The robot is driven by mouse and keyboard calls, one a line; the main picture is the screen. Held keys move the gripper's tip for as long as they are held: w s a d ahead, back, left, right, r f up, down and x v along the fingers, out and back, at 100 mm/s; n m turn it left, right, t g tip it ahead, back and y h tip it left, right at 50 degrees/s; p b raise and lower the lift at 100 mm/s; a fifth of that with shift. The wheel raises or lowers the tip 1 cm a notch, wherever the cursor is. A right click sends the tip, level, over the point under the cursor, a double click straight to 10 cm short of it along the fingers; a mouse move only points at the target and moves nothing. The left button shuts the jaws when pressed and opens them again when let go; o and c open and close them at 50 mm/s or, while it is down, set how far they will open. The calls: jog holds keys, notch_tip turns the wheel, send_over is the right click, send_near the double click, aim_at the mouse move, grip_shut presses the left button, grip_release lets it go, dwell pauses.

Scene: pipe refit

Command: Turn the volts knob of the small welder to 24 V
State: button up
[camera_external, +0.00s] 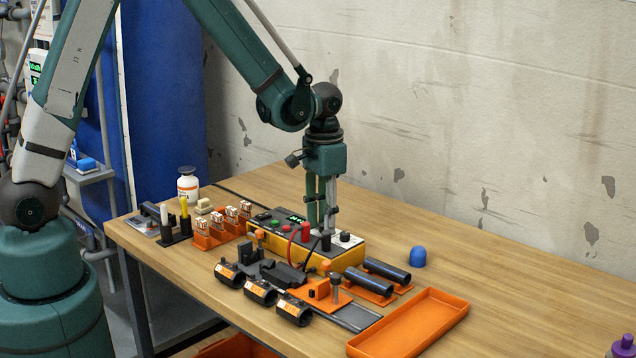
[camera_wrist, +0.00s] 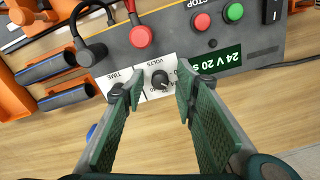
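The small welder (camera_external: 345,258) has a yellow body and a grey top, and stands on the table in the external view. The black volts knob (camera_wrist: 160,80) sits on a white label marked VOLTS. My gripper (camera_wrist: 151,86) is open, with one finger on each side of this knob and visible gaps to it. In the external view my gripper (camera_external: 324,226) points straight down over the welder's top. The TIME label (camera_wrist: 116,77) is partly covered by the left finger.
Red and black cable plugs (camera_wrist: 141,36) rise beside the knobs. Black pipes (camera_external: 387,270) on orange holders, several black fittings (camera_external: 260,291) and an orange tray (camera_external: 440,310) lie in front. A blue cap (camera_external: 418,257) stands to the right. The table's back right is clear.

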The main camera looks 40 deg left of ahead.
jog(key=shift+r, duration=0.1)
notch_tip(320, 180, up, 12)
dwell(0.8)
dwell(0.3)
jog(key=shift+a, duration=0.1)
jog(key=s+a+r+n+t, duration=0.2)
jog(key=s+a+r+t, duration=0.1)
jog(key=s+a+r, duration=0.8)
jog(key=s+a+r+n+t, duration=0.1)
jog(key=s+a+t, duration=0.1)
jog(key=s, duration=0.5)
jog(key=s+a+r+t, duration=0.1)
jog(key=s+a+t, duration=0.1)
jog(key=s+a, duration=0.2)
jog(key=s, duration=0.3)
jog(key=shift+s+a+r+n, duration=0.15)
jog(key=shift+s+r+n, duration=0.15)
jog(key=shift+n, duration=0.1)
